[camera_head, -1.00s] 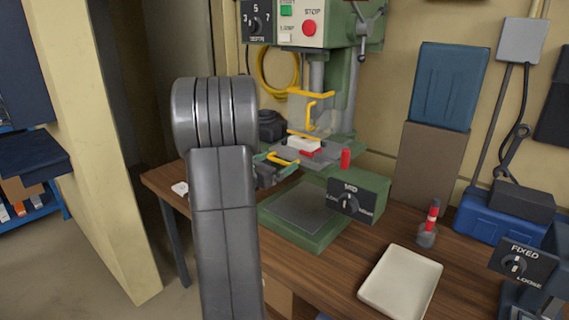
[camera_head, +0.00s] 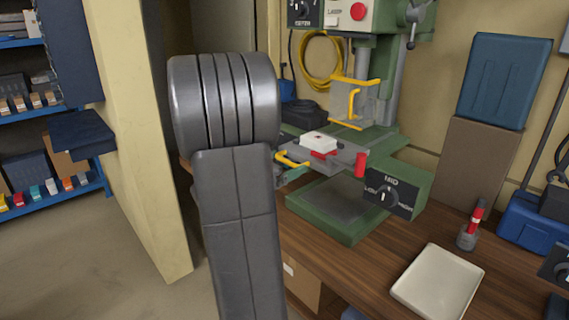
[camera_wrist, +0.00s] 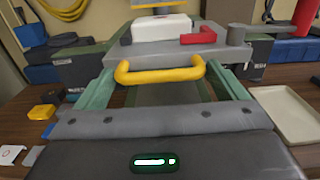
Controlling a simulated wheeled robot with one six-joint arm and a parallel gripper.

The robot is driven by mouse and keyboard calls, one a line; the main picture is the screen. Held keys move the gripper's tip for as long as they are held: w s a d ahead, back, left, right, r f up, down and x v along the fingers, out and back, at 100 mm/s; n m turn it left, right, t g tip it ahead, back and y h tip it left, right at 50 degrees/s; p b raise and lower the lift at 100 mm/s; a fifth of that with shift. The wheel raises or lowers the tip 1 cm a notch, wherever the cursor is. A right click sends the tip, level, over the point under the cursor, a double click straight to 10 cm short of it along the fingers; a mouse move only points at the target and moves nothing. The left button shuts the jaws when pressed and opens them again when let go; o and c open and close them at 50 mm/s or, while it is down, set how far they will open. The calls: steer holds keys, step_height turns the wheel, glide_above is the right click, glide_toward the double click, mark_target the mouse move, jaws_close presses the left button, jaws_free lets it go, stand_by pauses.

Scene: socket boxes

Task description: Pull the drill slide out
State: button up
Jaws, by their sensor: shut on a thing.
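The drill slide (camera_head: 346,160) is a grey plate under the green drill press (camera_head: 385,70). It carries a white block (camera_head: 318,142) with a red clamp beside it, also seen in the wrist view (camera_wrist: 165,27). Its front has a yellow handle (camera_head: 290,160). In the wrist view the handle (camera_wrist: 160,72) lies between the green-grey fingers of my gripper (camera_wrist: 160,84), which is shut on it. In the head view my arm hides most of the gripper. The slide juts out to the left of the yellow guard (camera_head: 355,104).
A cream tray (camera_head: 437,285) and a red-topped tool (camera_head: 472,222) are on the wooden bench. A cream pillar (camera_head: 140,150) stands left. Open floor (camera_head: 95,260) lies at lower left.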

steer(key=shift+d, duration=0.1)
steer(key=o, duration=1.1)
steer(key=shift+d, duration=0.1)
steer(key=b+v, duration=0.1)
steer(key=v, duration=1.3)
steer(key=shift+d, duration=0.15)
steer(key=shift+p+x, duration=0.5)
steer(key=shift+x, duration=6.3)
steer(key=shift+w, duration=0.1)
